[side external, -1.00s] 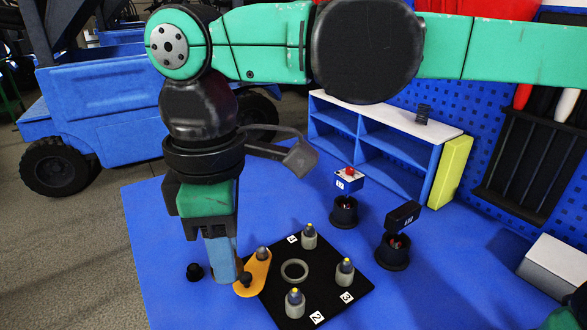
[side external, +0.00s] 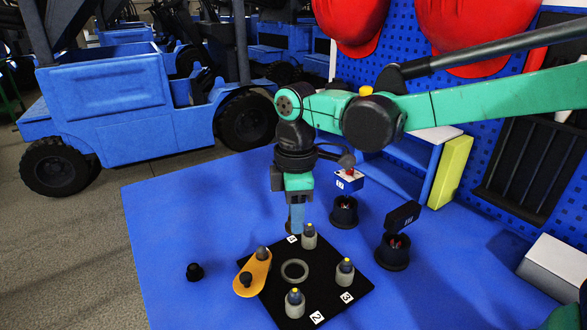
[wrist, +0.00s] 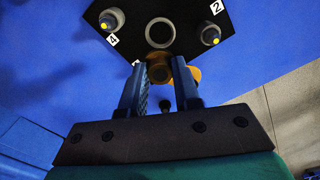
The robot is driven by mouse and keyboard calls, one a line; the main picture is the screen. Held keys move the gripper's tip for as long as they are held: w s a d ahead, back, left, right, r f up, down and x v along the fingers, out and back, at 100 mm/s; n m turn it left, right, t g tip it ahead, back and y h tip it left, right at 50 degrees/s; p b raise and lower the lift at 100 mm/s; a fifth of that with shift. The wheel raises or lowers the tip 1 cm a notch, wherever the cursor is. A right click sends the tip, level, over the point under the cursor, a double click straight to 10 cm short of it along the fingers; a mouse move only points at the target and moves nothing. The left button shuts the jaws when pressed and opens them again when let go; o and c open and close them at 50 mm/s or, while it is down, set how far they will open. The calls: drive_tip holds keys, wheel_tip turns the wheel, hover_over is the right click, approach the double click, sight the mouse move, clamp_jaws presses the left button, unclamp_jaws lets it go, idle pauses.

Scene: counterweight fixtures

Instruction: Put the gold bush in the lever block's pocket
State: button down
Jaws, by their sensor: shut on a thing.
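My gripper (side external: 296,230) points down over the far side of the black plate, near its label 4. In the wrist view its two blue fingers (wrist: 159,80) are closed on a small brownish-gold piece (wrist: 160,70), which looks like the gold bush. The bush cannot be made out in the side view. I cannot tell whether that spot is the pocket. Its orange also shows behind the fingertips (wrist: 195,74).
The black plate (side external: 330,285) carries several grey posts with yellow tips around a grey ring (side external: 294,270). The front-left table is clear.

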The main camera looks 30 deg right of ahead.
sight(295, 272)
wheel_tip(295, 272, down, 10)
idle(0.4)
drive_tip(key=shift+f, duration=0.35)
drive_tip(key=c, duration=0.6)
unclamp_jaws()
wheel_tip(295, 272, up, 12)
drive_tip(key=shift+f, duration=0.1)
drive_tip(key=shift+r, duration=0.3)
drive_tip(key=shift+s+d+r, duration=0.1)
drive_tip(key=shift+d+r, duration=0.1)
drive_tip(key=shift+r, duration=0.05)
drive_tip(key=s+d+m+t, duration=0.2)
drive_tip(key=d+m, duration=0.1)
drive_tip(key=m, duration=0.1)
drive_tip(key=s+d+m+t, duration=0.2)
drive_tip(key=s+d+m, duration=0.1)
drive_tip(key=d+m, duration=0.1)
drive_tip(key=s+d+m+t, duration=0.3)
drive_tip(key=m, duration=0.1)
drive_tip(key=shift+d+f+m, duration=0.25)
drive_tip(key=shift+m, duration=0.05)
